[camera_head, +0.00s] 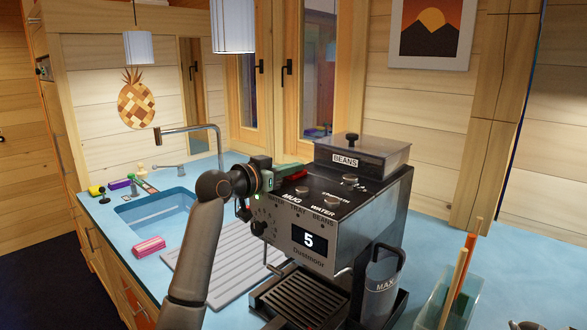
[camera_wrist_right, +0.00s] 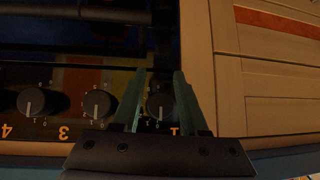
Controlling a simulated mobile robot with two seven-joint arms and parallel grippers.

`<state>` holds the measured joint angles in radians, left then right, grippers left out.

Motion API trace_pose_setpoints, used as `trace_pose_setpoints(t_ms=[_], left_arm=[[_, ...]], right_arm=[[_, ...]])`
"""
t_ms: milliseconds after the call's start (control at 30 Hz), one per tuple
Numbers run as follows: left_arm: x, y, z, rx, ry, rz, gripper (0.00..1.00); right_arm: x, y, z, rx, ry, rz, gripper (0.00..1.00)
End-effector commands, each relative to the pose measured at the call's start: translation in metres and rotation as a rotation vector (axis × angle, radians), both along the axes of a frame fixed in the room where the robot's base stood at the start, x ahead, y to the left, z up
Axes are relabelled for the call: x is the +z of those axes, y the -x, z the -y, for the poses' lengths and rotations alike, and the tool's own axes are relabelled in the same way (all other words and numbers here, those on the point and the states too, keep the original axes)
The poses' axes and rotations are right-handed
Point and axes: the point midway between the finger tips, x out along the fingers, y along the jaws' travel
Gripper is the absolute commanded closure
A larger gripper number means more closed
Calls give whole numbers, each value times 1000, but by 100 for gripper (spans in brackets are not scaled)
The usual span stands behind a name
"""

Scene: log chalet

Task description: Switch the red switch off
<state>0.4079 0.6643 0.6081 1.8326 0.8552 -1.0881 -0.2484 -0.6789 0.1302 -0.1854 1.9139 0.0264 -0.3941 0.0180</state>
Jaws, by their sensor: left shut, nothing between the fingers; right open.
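A boxy coffee machine (camera_head: 330,215) stands on the blue counter in the head view, its display reading 5. A red elongated part (camera_head: 291,171) shows at the back left of its top; I cannot tell whether it is the red switch or which way it is set. My left gripper (camera_head: 268,179) is shut and empty, at the machine's upper left edge beside the red part. Whether they touch is unclear. My right gripper (camera_wrist_right: 160,76) shows in the right wrist view, open, its two teal fingers either side of a dark knob (camera_wrist_right: 161,105).
Left of the machine are a ribbed drainer (camera_head: 235,268), a sink (camera_head: 155,210) and a pink sponge (camera_head: 148,246). A clear container (camera_head: 450,303) with sticks stands at right. More knobs (camera_wrist_right: 97,104) line the dark panel near my right gripper.

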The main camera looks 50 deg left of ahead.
Motion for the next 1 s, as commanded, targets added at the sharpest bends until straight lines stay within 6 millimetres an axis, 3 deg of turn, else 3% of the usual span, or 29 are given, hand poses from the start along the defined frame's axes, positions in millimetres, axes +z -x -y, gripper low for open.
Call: trace_pose_setpoints(t_ms=[267, 433, 800, 1000], left_arm=[[0, 1, -3, 0, 0, 0, 100], [0, 12, -2, 2, -2, 1, 100], [7, 88, 10, 1, -6, 1, 100], [11, 115, 14, 1, -5, -1, 100]], right_arm=[[-1, 0, 1, 0, 3, 1, 57], [-6, 0, 1, 1, 2, 0, 57], [-30, 0, 1, 0, 1, 0, 57], [-35, 0, 1, 0, 1, 0, 57]])
